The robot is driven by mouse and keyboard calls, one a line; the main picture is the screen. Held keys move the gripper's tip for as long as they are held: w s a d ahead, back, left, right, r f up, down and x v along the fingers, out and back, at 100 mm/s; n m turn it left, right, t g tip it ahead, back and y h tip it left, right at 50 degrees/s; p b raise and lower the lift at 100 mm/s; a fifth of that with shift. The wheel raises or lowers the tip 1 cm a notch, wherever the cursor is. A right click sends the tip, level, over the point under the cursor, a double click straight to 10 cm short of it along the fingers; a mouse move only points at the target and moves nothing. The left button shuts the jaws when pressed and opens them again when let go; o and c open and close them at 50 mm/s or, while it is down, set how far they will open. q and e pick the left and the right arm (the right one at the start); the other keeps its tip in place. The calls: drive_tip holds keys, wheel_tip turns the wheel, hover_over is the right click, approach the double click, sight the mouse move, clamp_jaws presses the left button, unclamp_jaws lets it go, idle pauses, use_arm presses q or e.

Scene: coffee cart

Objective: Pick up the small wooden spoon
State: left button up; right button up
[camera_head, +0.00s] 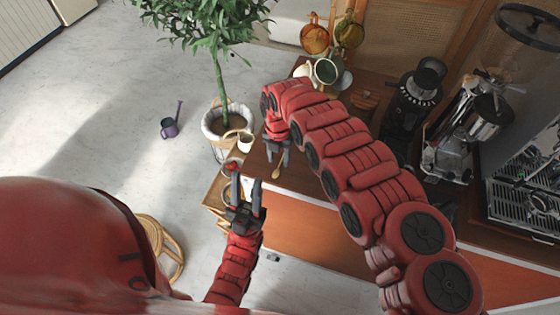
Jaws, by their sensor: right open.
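The small wooden spoon (277,172) lies on the dark wooden counter near its left end, with part of it close to or under my right gripper. My right gripper (278,157) points down at the spoon, with its fingers apart. Whether the fingers touch the spoon or straddle it cannot be told from this view.
A white cup (245,141) is left of my right gripper. Mugs hang on a rack (327,70) at the back. A grinder (415,95) and espresso machine (525,190) stand right. A potted tree (217,125) and purple watering can (170,128) are on the floor.

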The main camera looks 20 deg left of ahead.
sight(282, 161)
drive_tip(key=shift+a+f, duration=0.15)
drive_tip(key=shift+f, duration=1.25)
drive_tip(key=shift+d, duration=0.2)
drive_tip(key=shift+c, duration=0.3)
clamp_jaws()
